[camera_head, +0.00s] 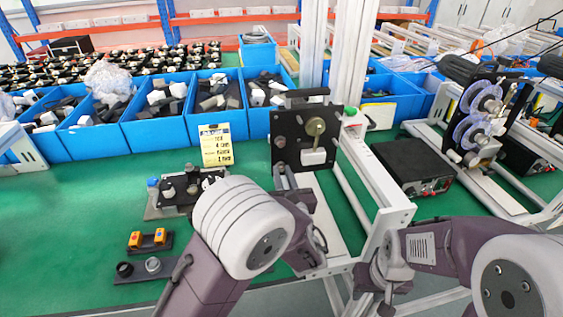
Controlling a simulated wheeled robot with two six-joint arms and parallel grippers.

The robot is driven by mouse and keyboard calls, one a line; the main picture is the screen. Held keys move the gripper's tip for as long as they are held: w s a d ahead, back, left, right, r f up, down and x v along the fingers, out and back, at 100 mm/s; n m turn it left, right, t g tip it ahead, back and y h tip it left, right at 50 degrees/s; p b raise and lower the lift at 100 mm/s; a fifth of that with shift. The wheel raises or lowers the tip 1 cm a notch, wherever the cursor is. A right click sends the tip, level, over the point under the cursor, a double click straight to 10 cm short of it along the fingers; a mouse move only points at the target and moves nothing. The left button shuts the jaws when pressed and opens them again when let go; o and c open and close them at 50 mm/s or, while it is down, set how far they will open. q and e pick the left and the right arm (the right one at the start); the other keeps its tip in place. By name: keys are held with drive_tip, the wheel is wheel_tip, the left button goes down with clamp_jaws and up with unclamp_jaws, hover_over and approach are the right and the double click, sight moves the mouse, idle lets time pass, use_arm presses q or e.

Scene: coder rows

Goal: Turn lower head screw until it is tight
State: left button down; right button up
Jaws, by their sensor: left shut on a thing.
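The coder head is a black upright plate (292,128) with a brass round part (315,127) and a white block (313,157) on its front. My left gripper (281,175) is at the lower left edge of this plate, shut on the lower head screw (279,167). The screw is small and mostly covered by the fingers, so its turn angle cannot be told. A second small knob (279,142) sits above it on the plate. My right arm's wrist end (383,290) hangs low in front of the white frame, away from the plate; its fingers are not clear.
A white metal frame (372,175) stands right of the plate. A black control box (417,165) and a reel machine (480,115) are further right. Blue bins (155,133) line the back. A yellow note (216,145) and small fixtures (150,240) are on the green table (80,215).

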use_arm(q)
drive_tip(key=shift+r+m+p, duration=0.3)
drive_tip(key=shift+m+p, duration=0.65)
drive_tip(key=shift+m, duration=0.25)
drive_tip(key=shift+f+m+p, duration=0.15)
drive_tip(key=shift+m+p, duration=0.35)
drive_tip(key=shift+m, duration=0.2)
drive_tip(key=shift+f, duration=0.1)
use_arm(e)
wheel_tip(320, 180, up, 4)
drive_tip(key=shift+f, duration=0.2)
use_arm(q)
drive_tip(key=c, duration=1.4)
unclamp_jaws()
drive_tip(key=shift+c, duration=0.2)
